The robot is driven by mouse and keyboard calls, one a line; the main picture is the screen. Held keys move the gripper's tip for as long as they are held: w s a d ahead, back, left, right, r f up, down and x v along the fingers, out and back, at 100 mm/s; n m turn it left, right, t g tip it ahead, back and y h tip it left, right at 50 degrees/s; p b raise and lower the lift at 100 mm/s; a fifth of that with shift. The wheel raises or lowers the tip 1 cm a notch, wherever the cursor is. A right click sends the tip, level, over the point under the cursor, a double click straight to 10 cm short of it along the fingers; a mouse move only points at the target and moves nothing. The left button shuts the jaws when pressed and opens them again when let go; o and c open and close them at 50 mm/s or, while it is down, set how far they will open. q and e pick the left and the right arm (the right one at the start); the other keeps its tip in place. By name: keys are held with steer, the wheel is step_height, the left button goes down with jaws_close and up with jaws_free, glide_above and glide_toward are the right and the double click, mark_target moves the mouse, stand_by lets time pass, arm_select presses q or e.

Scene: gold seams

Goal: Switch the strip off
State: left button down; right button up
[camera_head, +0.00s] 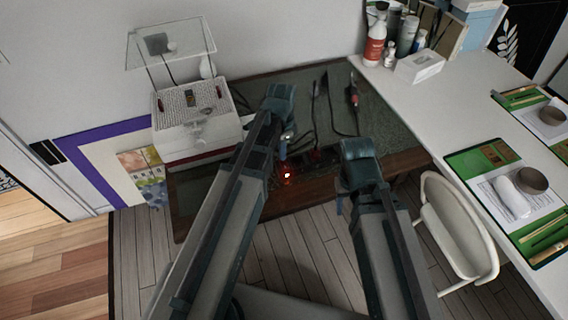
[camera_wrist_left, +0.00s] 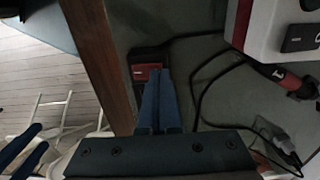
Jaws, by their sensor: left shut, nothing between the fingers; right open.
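The power strip (camera_head: 310,158) lies on the dark green worktop near its front wooden edge, partly hidden by my left arm. A red light (camera_head: 287,175) glows at its left part. My left gripper (camera_head: 287,136) is shut and empty, above the worktop just behind the glow. In the left wrist view its closed blue fingertips (camera_wrist_left: 158,73) are over or against a dark block with a red patch (camera_wrist_left: 146,71); I cannot tell if they touch. My right gripper (camera_head: 340,205) is open, at the worktop's front edge to the right of the strip.
Dark cables and a red-handled tool (camera_head: 353,92) lie at the back of the worktop. A white boxy machine (camera_head: 195,118) stands at its left. A white table (camera_head: 450,105) with bottles and green mats is on the right, with a white chair (camera_head: 455,235) in front.

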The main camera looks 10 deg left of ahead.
arm_select(q)
steer(key=shift+f+b, duration=0.35)
steer(key=shift+f, duration=0.05)
arm_select(e)
steer(key=shift+f, duration=0.4)
arm_select(q)
steer(key=shift+r, duration=0.2)
arm_select(e)
steer(key=shift+r, duration=0.2)
arm_select(q)
steer(key=shift+r+p, duration=0.55)
steer(key=shift+p, duration=0.2)
arm_select(e)
steer(key=shift+r, duration=0.6)
arm_select(q)
steer(key=s+d+r+n+y+p, duration=0.1)
steer(key=s+d+r+n+p, duration=0.3)
steer(key=s+d+n, duration=0.3)
steer(key=s+d, duration=0.3)
steer(key=s, duration=0.4)
steer(key=shift+s+d+r, duration=0.15)
steer(key=shift+s+r, duration=0.05)
arm_select(e)
step_height(320, 180, up, 4)
steer(key=shift+a+r, duration=0.1)
